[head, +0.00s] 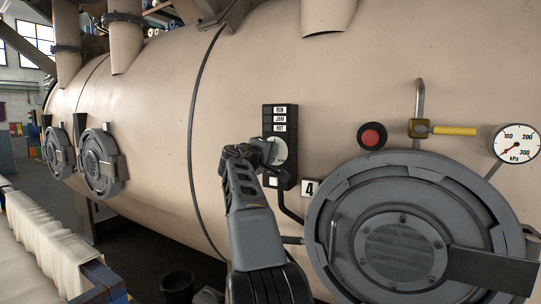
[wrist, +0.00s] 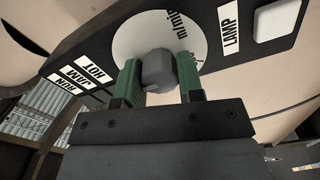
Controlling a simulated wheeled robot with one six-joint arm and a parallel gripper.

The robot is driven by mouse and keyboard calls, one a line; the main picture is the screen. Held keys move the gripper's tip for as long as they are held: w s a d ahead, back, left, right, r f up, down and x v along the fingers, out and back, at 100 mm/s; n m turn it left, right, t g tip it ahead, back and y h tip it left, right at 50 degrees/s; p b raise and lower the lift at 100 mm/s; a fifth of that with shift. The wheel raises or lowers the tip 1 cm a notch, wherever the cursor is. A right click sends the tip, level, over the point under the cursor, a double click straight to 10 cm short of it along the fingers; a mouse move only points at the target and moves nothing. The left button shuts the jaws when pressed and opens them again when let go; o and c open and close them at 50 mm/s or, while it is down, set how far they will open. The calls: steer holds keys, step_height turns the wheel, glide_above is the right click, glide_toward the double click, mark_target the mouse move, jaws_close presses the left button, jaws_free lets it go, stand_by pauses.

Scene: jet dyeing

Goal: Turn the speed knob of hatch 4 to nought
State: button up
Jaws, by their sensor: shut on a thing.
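The speed knob (wrist: 158,70) is a small grey knob in front of a pale round dial (wrist: 128,38) marked "m/min" in the wrist view. My gripper (wrist: 159,82) has its green finger pads on both sides of the knob and is shut on it. In the head view, my gripper (head: 258,154) covers the knob and part of the dial (head: 279,150). The black control panel (head: 268,122) carries labels RUN, JAM and HOT above the dial. The number plate 4 (head: 310,187) is right of the panel. The knob's pointer setting cannot be read.
The large round hatch (head: 330,218) is at lower right. A red button (head: 372,136), a yellow-handled valve (head: 452,130) and a kPa gauge (head: 517,143) sit above it. More hatches (head: 100,162) are at left. A cloth-filled trolley (head: 42,228) stands at lower left.

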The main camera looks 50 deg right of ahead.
steer(key=o, duration=0.9)
steer(key=shift+a, duration=0.15)
steer(key=b+v, duration=0.4)
steer(key=v, duration=0.9)
steer(key=shift+a, duration=0.35)
